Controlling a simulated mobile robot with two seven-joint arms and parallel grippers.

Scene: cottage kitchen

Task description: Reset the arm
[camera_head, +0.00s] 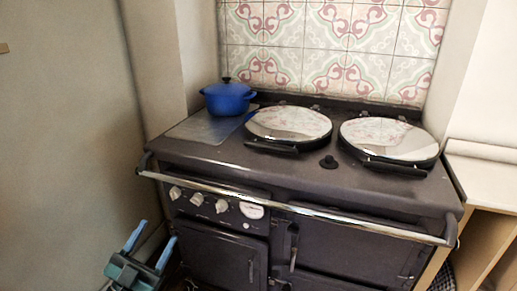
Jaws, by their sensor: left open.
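My left gripper (149,246) is low at the lower left, with two blue fingers pointing up and spread apart. It is open and nothing shows between its fingers. It is in front of the left side of the dark range cooker (300,190), below its knobs. Most of my left arm is out of the picture. My right gripper does not show.
A blue lidded pot (229,98) stands at the back left of the cooker top. Two round silver hob lids (288,123) are shut. A chrome rail (325,216) runs along the cooker front. A pale counter (485,175) is at the right, a bare wall at the left.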

